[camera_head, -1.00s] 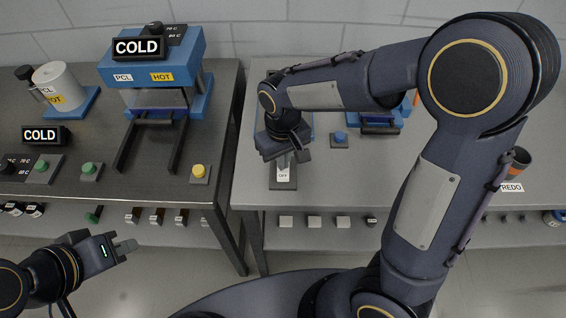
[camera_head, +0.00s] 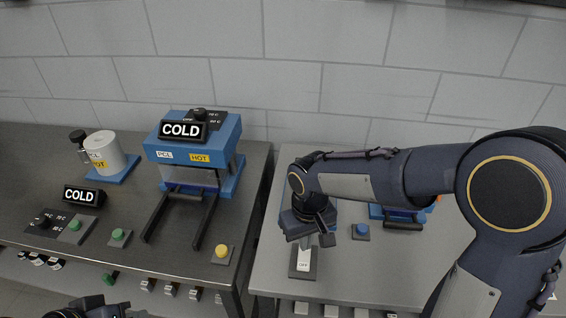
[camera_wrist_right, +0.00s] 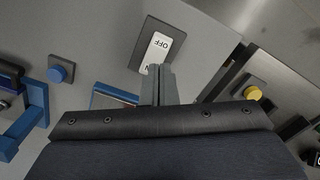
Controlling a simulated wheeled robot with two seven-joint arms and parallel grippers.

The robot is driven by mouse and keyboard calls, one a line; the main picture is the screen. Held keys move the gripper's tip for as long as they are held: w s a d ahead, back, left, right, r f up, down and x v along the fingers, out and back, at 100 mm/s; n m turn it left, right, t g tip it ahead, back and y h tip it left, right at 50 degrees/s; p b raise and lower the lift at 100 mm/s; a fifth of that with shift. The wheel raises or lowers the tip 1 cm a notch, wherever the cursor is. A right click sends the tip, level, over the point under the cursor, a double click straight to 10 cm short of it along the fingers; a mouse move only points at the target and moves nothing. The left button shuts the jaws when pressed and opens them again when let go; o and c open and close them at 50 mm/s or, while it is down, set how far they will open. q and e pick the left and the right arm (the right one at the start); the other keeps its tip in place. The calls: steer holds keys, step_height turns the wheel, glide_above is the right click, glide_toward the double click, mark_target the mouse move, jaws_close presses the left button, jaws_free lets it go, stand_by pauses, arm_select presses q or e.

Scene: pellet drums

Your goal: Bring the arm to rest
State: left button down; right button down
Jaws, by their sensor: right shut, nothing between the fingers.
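My right gripper (camera_head: 327,240) is shut and empty, hanging above the right table beside a rocker switch (camera_head: 303,262) on a dark plate. In the right wrist view the closed fingers (camera_wrist_right: 158,84) overlap the lower end of the white switch (camera_wrist_right: 160,48), which reads OFF. Whether they touch it I cannot tell. The right arm reaches in from the right, bent at the elbow. My left gripper sits at the bottom left edge, mostly cut off, so its fingers do not show clearly.
A blue button (camera_head: 361,231) and a blue device (camera_head: 403,219) stand near the right gripper. A gap separates the tables.

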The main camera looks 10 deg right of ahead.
steer(key=s+d+r+m+t+y, duration=0.2)
steer(key=s+d+r, duration=0.2)
steer(key=s, duration=0.4)
steer(key=s+d+r+m+t+y, duration=0.1)
steer(key=s+d+r+m+t, duration=0.1)
steer(key=s+d, duration=0.3)
steer(key=shift+s+r+t+y, duration=0.4)
steer(key=shift+s+r+t, duration=0.45)
steer(key=shift+s, duration=0.75)
steer(key=shift+d, duration=0.1)
